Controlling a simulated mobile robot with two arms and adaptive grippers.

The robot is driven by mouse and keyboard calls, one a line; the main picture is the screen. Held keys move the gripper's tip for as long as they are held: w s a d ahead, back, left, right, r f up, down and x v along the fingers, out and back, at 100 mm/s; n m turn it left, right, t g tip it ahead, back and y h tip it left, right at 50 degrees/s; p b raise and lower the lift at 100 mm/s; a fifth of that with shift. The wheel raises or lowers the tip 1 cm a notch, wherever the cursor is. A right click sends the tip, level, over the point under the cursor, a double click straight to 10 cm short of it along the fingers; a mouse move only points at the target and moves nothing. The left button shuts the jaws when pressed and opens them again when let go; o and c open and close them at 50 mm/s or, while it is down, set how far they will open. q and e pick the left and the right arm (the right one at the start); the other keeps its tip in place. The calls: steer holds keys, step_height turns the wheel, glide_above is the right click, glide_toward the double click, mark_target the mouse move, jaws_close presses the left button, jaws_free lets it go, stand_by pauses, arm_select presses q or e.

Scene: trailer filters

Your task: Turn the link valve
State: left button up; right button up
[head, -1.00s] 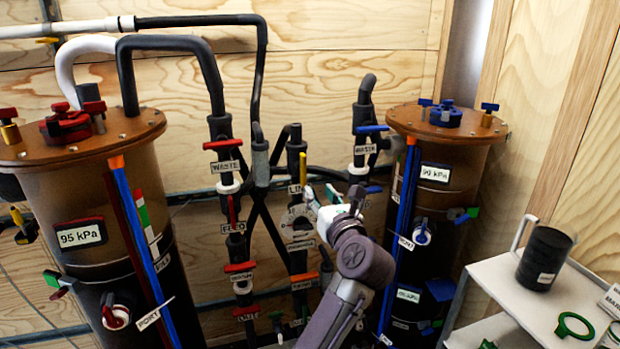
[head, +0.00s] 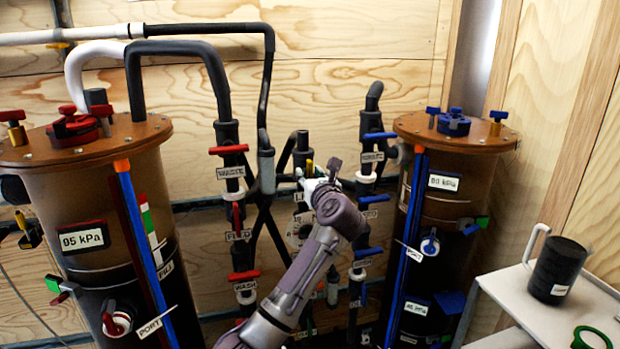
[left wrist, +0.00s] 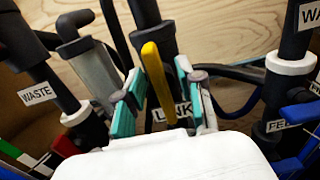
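The link valve has a yellow lever (left wrist: 156,78), seen in the left wrist view in front of a dark pipe. The LINK label (left wrist: 172,112) shows just behind it. In the head view the yellow lever (head: 310,168) shows small at the middle pipe, partly covered by my gripper. My left gripper (left wrist: 160,92) is open, with one teal-padded finger on each side of the lever. A gap shows on both sides of the lever. In the head view my left gripper (head: 316,184) is at the valve, partly hidden by my wrist. My right gripper is not in view.
A red-trimmed tank (head: 78,200) stands left and a blue-trimmed tank (head: 436,200) right. Red-handled valves (head: 229,149) and blue-handled valves (head: 372,199) flank the link pipe closely. A white shelf (head: 535,312) with a black mug (head: 556,270) is at the lower right.

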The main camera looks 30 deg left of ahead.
arm_select(q)
jaws_close()
stand_by(0.3)
steer(key=shift+w+r+m+p, duration=0.15)
steer(key=shift+m+p, duration=0.35)
steer(key=shift+p, duration=0.55)
steer(key=m+p, duration=0.5)
steer(key=p, duration=0.1)
steer(key=m+p, duration=0.6)
steer(key=p, duration=0.1)
steer(key=f+m+p, duration=0.1)
steer(key=m+p, duration=0.4)
steer(key=p, duration=0.1)
steer(key=shift+w+d+f+m+p, duration=0.1)
steer(key=shift+w+d+m+p, duration=0.1)
steer(key=shift+d+m+p, duration=0.15)
steer(key=shift+a+m, duration=0.1)
steer(key=shift+m, duration=0.15)
